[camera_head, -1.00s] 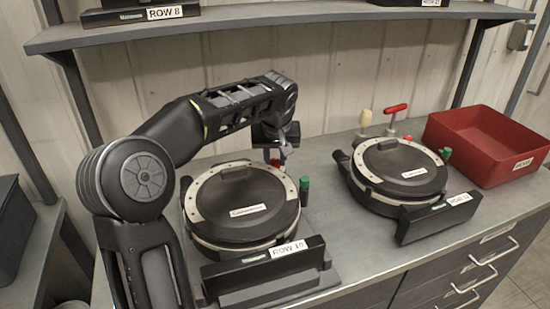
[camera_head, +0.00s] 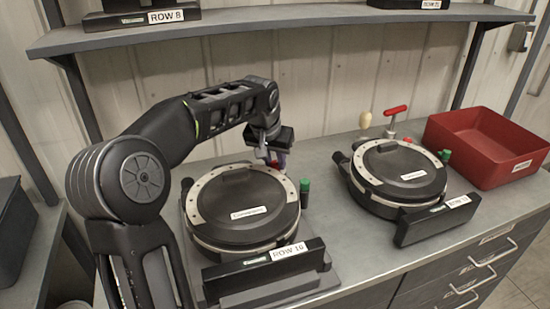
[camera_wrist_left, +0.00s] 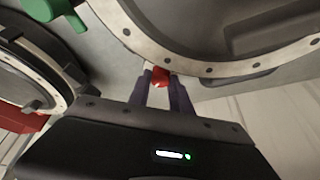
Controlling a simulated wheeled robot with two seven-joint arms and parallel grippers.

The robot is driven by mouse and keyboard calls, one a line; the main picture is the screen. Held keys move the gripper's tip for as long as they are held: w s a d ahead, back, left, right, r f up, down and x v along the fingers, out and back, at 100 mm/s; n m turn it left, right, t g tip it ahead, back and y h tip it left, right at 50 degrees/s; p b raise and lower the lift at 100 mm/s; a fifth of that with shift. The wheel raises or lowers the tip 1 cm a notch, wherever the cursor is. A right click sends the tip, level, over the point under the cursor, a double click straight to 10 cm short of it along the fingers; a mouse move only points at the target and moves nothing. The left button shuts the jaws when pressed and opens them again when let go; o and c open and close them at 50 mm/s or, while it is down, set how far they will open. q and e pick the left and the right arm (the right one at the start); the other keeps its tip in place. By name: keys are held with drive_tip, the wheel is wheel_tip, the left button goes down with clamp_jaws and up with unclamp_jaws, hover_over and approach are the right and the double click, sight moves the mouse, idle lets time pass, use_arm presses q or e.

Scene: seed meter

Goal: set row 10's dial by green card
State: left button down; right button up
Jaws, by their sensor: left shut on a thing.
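The row 10 meter (camera_head: 240,205) is a round black unit with a pale dotted rim, standing on the bench behind its label plate "ROW 10" (camera_head: 289,251). My left gripper (camera_head: 275,163) is at the meter's far right rim, pointing down. In the left wrist view the gripper (camera_wrist_left: 160,82) is shut on a small red dial pointer (camera_wrist_left: 161,78) at the edge of the dotted rim (camera_wrist_left: 200,68). A green knob (camera_head: 304,186) stands at the meter's right side. No green card can be made out. My right gripper is not in view.
A second meter (camera_head: 399,172) with its own row label stands to the right. Behind it are a cream-handled tool (camera_head: 365,119) and a red-handled tool (camera_head: 395,110). A red bin (camera_head: 490,140) sits at the bench's right end. A shelf (camera_head: 290,17) runs above.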

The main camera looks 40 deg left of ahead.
use_arm(q)
drive_tip(key=c, duration=1.5)
unclamp_jaws()
drive_tip(key=shift+o, duration=0.2)
drive_tip(key=shift+b+v, duration=0.3)
drive_tip(key=shift+v, duration=3.6)
